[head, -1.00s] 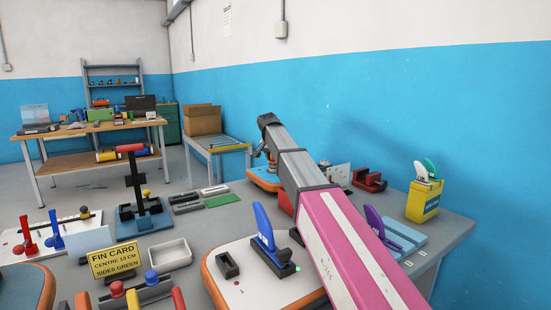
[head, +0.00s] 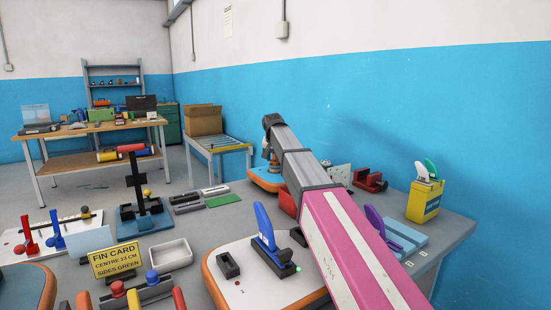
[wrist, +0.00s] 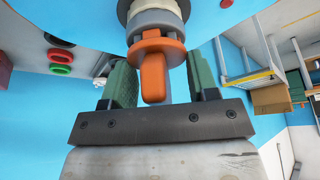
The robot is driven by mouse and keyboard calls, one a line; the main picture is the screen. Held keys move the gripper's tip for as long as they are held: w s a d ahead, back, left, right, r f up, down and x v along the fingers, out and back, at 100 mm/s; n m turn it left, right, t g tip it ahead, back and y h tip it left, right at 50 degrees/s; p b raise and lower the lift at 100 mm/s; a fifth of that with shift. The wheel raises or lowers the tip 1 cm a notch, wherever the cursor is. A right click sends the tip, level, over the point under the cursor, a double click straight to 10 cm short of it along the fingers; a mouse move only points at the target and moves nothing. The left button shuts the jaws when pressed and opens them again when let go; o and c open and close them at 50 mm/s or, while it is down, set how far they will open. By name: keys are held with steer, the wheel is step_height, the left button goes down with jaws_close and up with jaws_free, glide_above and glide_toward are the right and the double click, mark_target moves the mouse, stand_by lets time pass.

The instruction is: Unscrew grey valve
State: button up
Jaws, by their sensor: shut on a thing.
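My gripper (wrist: 163,74) is shut on the valve, with a finger on each side; the exact contact at the fingertips is partly hidden by the orange tab. In the head view my arm reaches to the far end of the bench, where an orange-edged board (head: 266,180) lies. The arm hides most of the gripper and valve there.
A white board with a blue fin (head: 264,228) lies close to my arm. A yellow container (head: 424,203) with fins and a red clamp (head: 370,180) stand right of the arm.

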steer(key=shift+a+n+y, duration=0.1)
steer(key=shift+n+y, duration=0.5)
steer(key=shift+n, duration=1)
steer(key=shift+n+y, duration=0.5)
steer(key=shift+n, duration=0.6)
steer(key=shift+s+n, duration=0.1)
steer(key=shift+n, duration=0.5)
steer(key=n+g+y, duration=0.1)
steer(key=n, duration=0.1)
steer(key=shift+a+n, duration=0.1)
steer(key=shift+n, duration=0.3)
steer(key=shift+c, duration=0.4)
steer(key=shift+r, duration=2.5)
